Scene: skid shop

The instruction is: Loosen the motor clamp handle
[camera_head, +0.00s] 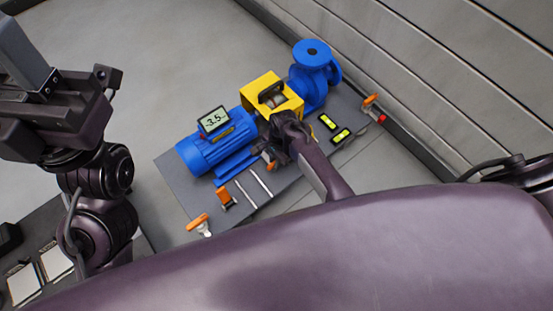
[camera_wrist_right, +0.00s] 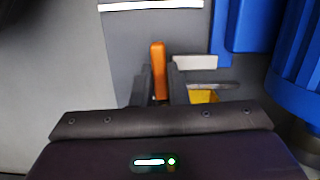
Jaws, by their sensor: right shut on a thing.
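The blue motor (camera_head: 205,150) lies on a grey skid plate, with a small display reading about -3.5 on top. An orange clamp handle (camera_wrist_right: 158,68) stands between the two fingers of my right gripper (camera_wrist_right: 162,85) in the right wrist view, and they are shut on it. In the head view my right gripper (camera_head: 272,152) is beside the motor's near right end, and its own wrist hides most of the handle. My left gripper (camera_head: 25,60) is raised at the upper left, away from the skid; its jaw opening cannot be made out.
A yellow coupling guard (camera_head: 268,92) and blue pump (camera_head: 314,72) adjoin the motor. Yellow-green level vials (camera_head: 340,135) lie right of my wrist. A wall (camera_head: 420,70) runs behind.

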